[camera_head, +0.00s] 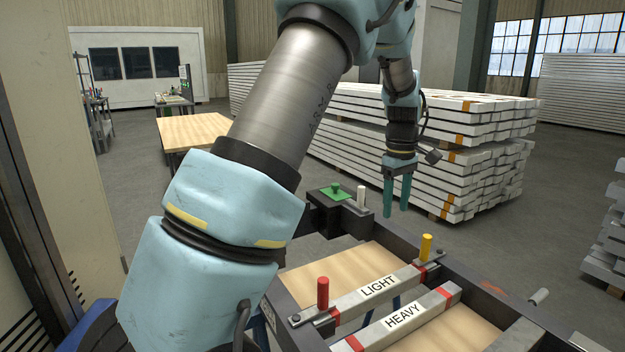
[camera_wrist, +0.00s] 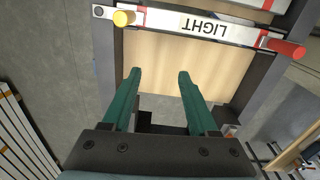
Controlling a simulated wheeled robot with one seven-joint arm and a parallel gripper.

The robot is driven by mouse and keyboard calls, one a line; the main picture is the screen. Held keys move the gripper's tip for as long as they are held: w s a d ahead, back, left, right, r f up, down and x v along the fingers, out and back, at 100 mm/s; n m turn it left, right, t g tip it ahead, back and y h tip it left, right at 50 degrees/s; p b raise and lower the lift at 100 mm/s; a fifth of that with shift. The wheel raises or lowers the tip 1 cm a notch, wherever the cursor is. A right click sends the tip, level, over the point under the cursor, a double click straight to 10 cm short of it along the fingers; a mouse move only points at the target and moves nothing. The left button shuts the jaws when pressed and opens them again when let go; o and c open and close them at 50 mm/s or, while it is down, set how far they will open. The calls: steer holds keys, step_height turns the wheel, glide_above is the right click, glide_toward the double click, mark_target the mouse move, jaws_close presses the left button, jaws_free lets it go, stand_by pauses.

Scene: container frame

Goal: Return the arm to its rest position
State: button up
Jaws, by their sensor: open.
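My gripper (camera_head: 397,192) points down above the far right side of the dark container frame (camera_head: 477,290). Its two green fingers are apart with nothing between them. In the wrist view my gripper (camera_wrist: 158,75) also shows open and empty. The bar marked LIGHT (camera_head: 376,288) lies across the frame, with a red peg (camera_head: 323,293) at its left end and a yellow peg (camera_head: 426,246) at its right end. The LIGHT bar (camera_wrist: 190,22) is apart from the fingertips in the wrist view.
A bar marked HEAVY (camera_head: 402,318) lies in front of the LIGHT bar. Stacked white beams (camera_head: 470,150) stand behind my gripper. A wooden table (camera_head: 193,131) is at the back left.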

steer(key=s+a+m, duration=0.2)
steer(key=a, duration=0.7)
steer(key=s+a+m, duration=0.1)
steer(key=s+a, duration=0.2)
steer(key=a, duration=0.7)
steer(key=s+a+f+m+t, duration=0.1)
steer(key=s+a+m, duration=0.3)
steer(key=s+a, duration=0.6)
steer(key=shift+s+a+f+t, duration=0.3)
steer(key=shift+a+f, duration=0.1)
steer(key=shift+f, duration=0.5)
